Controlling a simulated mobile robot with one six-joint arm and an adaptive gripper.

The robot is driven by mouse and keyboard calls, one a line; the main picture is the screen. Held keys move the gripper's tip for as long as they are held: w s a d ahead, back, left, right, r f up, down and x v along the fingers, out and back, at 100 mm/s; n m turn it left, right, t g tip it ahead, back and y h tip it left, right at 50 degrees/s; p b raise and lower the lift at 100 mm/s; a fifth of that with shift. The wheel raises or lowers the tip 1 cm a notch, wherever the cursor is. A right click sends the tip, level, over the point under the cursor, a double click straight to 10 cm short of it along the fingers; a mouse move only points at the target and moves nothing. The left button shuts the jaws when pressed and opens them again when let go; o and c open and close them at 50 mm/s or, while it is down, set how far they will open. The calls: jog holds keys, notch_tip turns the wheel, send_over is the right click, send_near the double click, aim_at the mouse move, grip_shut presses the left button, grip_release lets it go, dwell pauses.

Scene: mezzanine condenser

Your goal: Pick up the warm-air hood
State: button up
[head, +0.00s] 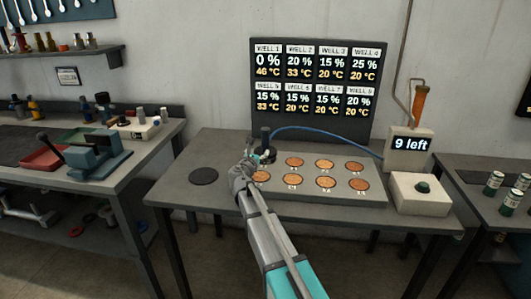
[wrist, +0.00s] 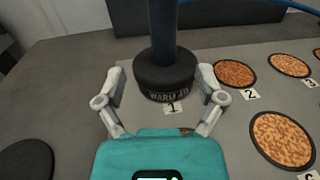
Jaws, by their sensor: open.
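The warm-air hood (wrist: 166,78) is a dark upright cylinder with a wide base marked with "WARM" lettering and a narrower blue-grey stem. It stands over the well labelled 1 on the grey well plate. My gripper (wrist: 160,80) is open, with one finger on each side of the hood's base; I cannot tell whether they touch it. In the head view the hood (head: 266,143) is partly hidden behind my gripper (head: 257,162). A blue hose (head: 320,129) runs from the hood to the right.
Several copper-coloured wells show in the plate (head: 375,196). A black round pad (head: 203,176) lies left of it on the table. A display board (head: 312,92) stands behind. A box reading "9 left" (head: 408,147) and a white button box (head: 420,192) stand right.

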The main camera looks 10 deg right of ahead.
aim_at(264, 142)
jog(key=shift+x, duration=1.65)
jog(key=shift+r+p+x, duration=0.15)
jog(key=shift+x, duration=1.15)
jog(key=shift+r+p+x, duration=0.15)
jog(key=shift+x, duration=1.1)
jog(key=shift+s+d, duration=0.1)
jog(key=shift+d, duration=0.1)
grip_shut()
